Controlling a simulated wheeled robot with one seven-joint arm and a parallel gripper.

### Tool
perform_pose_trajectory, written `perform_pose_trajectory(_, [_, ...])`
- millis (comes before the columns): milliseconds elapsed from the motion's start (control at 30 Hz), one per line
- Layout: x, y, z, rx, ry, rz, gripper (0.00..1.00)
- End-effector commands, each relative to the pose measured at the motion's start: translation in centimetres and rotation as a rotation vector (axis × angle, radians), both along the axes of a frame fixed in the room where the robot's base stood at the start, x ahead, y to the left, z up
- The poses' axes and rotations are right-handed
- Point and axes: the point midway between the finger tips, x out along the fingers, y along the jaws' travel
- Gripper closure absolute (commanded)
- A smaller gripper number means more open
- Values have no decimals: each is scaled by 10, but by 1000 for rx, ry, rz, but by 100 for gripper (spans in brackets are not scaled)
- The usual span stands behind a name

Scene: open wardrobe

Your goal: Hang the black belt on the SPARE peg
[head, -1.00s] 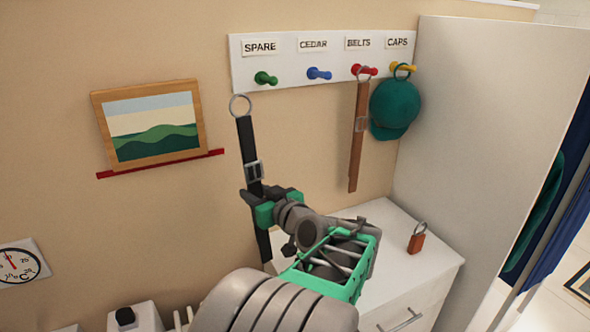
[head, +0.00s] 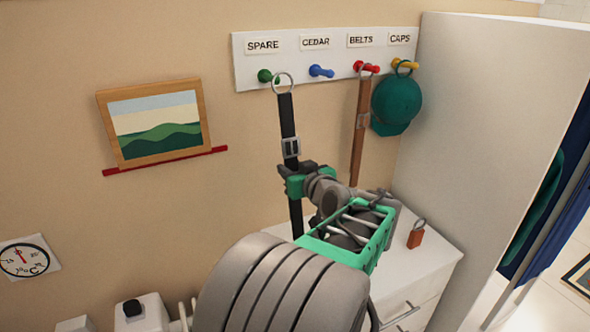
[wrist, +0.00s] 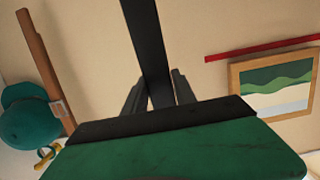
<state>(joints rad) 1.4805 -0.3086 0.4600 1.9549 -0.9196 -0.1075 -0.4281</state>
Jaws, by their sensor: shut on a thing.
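The black belt (head: 288,122) hangs upright from my gripper (head: 297,172), which is shut on its strap below the buckle. Its metal ring (head: 283,83) is at the top, just right of the green SPARE peg (head: 266,76) in the picture. The ring overlaps the peg's right edge in view; I cannot tell whether they touch. The belt's lower end is partly hidden behind my arm. In the wrist view the black strap (wrist: 150,45) runs up from between the fingers.
The blue CEDAR peg (head: 320,71) is empty. A brown belt (head: 361,125) hangs on the red BELTS peg and a green cap (head: 393,104) on the CAPS peg. A white dresser (head: 425,262) with a small cedar block (head: 416,236) stands below. A framed picture (head: 157,122) hangs left.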

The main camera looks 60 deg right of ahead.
Motion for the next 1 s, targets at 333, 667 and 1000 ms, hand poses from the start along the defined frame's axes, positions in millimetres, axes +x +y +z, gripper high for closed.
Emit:
perform_pose_trajectory(333, [22,-12,0,0,0,2,100])
perform_pose_trajectory(667, [41,-23,-1,-1,-1,2,100])
perform_pose_trajectory(1000, [61,-35,-10,-3,0,3,100])
